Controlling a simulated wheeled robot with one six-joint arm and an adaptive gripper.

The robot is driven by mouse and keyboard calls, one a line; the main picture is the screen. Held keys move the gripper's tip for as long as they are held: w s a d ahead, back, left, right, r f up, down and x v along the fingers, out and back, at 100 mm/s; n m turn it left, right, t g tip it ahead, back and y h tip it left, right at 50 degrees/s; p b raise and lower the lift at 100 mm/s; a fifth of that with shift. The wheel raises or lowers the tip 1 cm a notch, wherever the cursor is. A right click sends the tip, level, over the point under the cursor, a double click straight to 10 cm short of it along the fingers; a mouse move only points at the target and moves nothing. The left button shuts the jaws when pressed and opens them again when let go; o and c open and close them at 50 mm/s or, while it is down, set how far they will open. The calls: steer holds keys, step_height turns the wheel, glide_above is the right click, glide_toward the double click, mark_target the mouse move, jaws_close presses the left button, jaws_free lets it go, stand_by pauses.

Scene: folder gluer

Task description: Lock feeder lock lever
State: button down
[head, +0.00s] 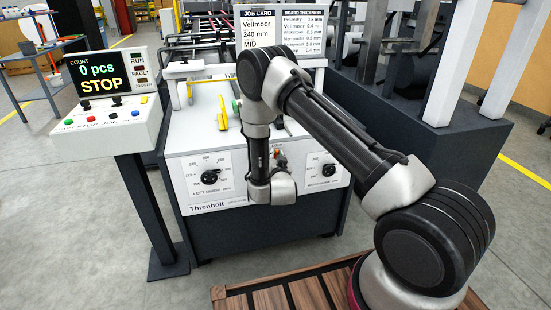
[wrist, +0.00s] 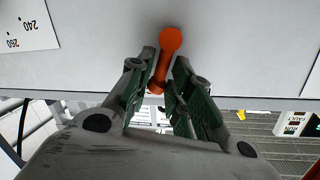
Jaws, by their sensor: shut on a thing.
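The orange lock lever (wrist: 170,42) shows in the wrist view against the pale front panel of the feeder. Its round end is at the top and its narrower arm runs down between the fingers. My gripper (wrist: 164,76) is shut on that arm, with one green-padded finger on each side. The lever's lower end is partly hidden between the fingers. In the head view my arm reaches down in front of the machine and hides most of the gripper. I cannot tell from the frames whether the lever is locked.
The left guide dial (head: 210,177) and right guide dial (head: 328,170) flank my arm on the white panel. A control console (head: 105,115) reading STOP stands at the left. A job card (head: 253,35) stands above the feeder. A dark machine frame (head: 430,125) bounds the right side.

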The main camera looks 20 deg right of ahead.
steer(key=c, duration=1.5)
jaws_free()
steer(key=shift+s, duration=0.1)
steer(key=s, duration=0.4)
steer(key=s+a+r, duration=0.1)
steer(key=s, duration=0.6)
steer(key=shift+s+a+r, duration=0.25)
steer(key=shift+s+a, duration=0.1)
steer(key=shift+a, duration=0.05)
